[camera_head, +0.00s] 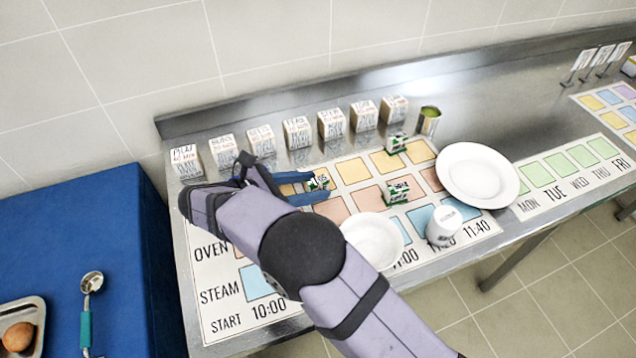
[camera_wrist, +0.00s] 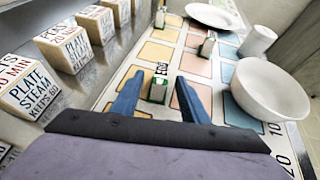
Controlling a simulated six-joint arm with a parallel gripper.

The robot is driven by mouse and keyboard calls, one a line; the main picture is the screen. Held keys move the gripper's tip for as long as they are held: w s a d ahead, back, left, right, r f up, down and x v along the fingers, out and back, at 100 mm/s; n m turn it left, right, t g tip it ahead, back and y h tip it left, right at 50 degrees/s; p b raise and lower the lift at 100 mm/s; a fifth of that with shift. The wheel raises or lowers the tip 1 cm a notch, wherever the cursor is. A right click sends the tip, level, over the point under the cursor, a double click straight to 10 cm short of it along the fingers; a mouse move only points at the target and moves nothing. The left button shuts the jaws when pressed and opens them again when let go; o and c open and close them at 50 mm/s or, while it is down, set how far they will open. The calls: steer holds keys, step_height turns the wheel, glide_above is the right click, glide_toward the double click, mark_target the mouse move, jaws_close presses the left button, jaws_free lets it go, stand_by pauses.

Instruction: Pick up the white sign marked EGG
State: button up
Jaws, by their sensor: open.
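The white sign marked EGG (camera_wrist: 158,90) is a small upright piece with green at its base, on the coloured grid of the mat (camera_wrist: 146,52). In the head view the sign (camera_head: 318,182) shows near the ends of my blue fingers. My gripper (camera_wrist: 160,78) is open, with one finger on each side of the sign. The sign appears between the fingers; I cannot tell whether either finger touches it. In the head view my gripper (camera_head: 321,184) is low over the mat, and my arm hides part of the grid.
Two similar small signs stand on the mat, one nearer (camera_head: 398,190) and one farther (camera_head: 396,142). A white bowl (camera_head: 372,240), a white cup (camera_head: 443,226) and a plate (camera_head: 478,175) are to the right. Lettered blocks (camera_head: 297,133) line the back. A green-topped can (camera_head: 428,121) stands behind.

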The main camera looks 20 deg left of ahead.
mark_target(311, 183)
steer(key=shift+w+d+f, duration=0.15)
steer(key=shift+w, duration=0.05)
steer(key=shift+c, duration=0.3)
jaws_close()
step_height(311, 183, up, 10)
steer(key=shift+r+b, duration=0.1)
steer(key=shift+b, duration=0.5)
